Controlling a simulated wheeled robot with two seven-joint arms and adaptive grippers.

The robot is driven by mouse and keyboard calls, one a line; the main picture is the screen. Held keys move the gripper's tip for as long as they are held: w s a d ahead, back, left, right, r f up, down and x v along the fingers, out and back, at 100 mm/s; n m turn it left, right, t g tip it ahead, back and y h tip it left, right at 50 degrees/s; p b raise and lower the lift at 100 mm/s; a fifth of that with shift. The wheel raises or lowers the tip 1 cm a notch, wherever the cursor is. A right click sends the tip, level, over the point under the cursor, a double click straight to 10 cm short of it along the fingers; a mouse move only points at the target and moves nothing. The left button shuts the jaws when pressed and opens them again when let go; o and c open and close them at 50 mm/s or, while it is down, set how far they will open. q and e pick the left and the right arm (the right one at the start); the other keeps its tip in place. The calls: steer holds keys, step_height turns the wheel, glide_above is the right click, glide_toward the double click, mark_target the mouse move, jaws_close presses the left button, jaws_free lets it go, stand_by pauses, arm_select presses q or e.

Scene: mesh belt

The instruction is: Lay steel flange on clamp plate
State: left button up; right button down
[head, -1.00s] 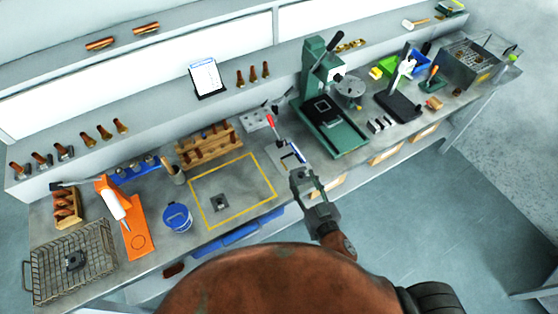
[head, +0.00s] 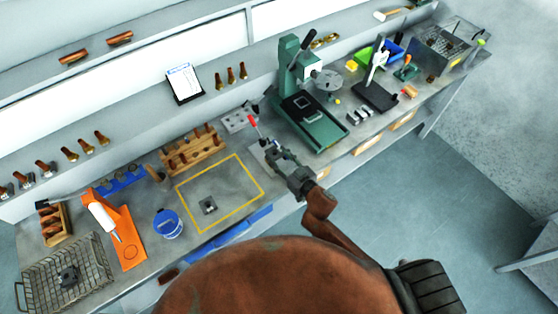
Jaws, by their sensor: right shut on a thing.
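My right gripper (head: 276,155) reaches over the bench from below and is shut on a small grey piece, apparently the steel flange, mostly hidden by the fingers. It is at the clamp plate (head: 258,158), a pale plate with a red-handled toggle clamp (head: 252,121) behind it. The gripper covers much of the plate, and I cannot tell whether the held piece touches it. Another small grey part with a dark hole (head: 208,205) lies inside the yellow outline, and a dark part (head: 69,275) lies in the wire basket. My left gripper is not in view.
A green press (head: 310,115) stands just right of the clamp. A wooden rack (head: 190,150) is to its left. A blue tin (head: 167,223), an orange stand (head: 127,250) and the wire basket (head: 95,262) are further left. The yellow-outlined area (head: 235,190) is mostly clear.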

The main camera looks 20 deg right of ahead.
mark_target(279, 164)
steer(key=shift+w+d+f, duration=0.25)
steer(key=shift+w+f, duration=0.2)
steer(key=shift+f, duration=1.6)
steer(key=shift+f+b, duration=0.6)
steer(key=shift+f, duration=0.05)
